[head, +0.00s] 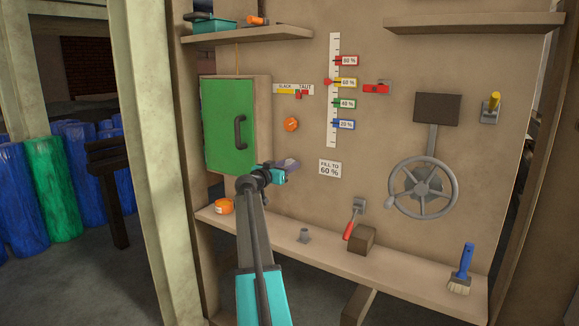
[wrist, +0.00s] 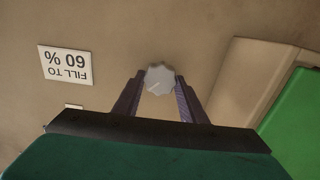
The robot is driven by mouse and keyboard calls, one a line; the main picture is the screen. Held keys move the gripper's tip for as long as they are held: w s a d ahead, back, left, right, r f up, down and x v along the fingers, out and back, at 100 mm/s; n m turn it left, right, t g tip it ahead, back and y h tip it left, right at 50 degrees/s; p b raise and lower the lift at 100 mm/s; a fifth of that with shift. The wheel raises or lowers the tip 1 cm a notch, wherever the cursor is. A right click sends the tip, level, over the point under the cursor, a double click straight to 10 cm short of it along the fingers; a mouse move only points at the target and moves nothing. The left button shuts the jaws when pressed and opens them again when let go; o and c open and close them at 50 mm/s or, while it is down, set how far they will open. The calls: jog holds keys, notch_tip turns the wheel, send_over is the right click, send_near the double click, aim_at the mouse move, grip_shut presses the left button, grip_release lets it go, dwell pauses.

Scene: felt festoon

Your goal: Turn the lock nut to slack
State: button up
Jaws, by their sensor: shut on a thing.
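A round grey nut (wrist: 160,77) with a scalloped rim and a pale line on its face sits on the panel in the wrist view. My gripper (head: 292,164) is at the panel, right of the green door, and hides the nut in the head view. In the wrist view my gripper (wrist: 160,84) has its two fingers on either side of the nut, shut on it. A SLACK/TAUT scale (head: 284,89) is above, with a red marker (head: 298,95) near the TAUT end.
An orange knob (head: 291,124) is just above my gripper. The green door (head: 220,125) with a dark handle is at its left. A grey handwheel (head: 423,188) is further right. A shelf (head: 400,268) runs below.

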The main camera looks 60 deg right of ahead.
jog(key=shift+w+a+f+n+p, duration=0.1)
jog(key=shift+n+p, duration=0.3)
jog(key=shift+n, duration=2.55)
jog(key=shift+w+a+f+n+p, duration=0.15)
jog(key=shift+n+p, duration=0.25)
jog(key=shift+n, duration=2.6)
jog(key=shift+w+a+f+n+p, duration=0.1)
jog(key=shift+n+p, duration=0.3)
jog(key=shift+n, duration=2.55)
jog(key=o, duration=1.1)
jog(key=shift+c, duration=0.2)
jog(key=shift+s+d, duration=0.1)
jog(key=shift+a, duration=0.2)
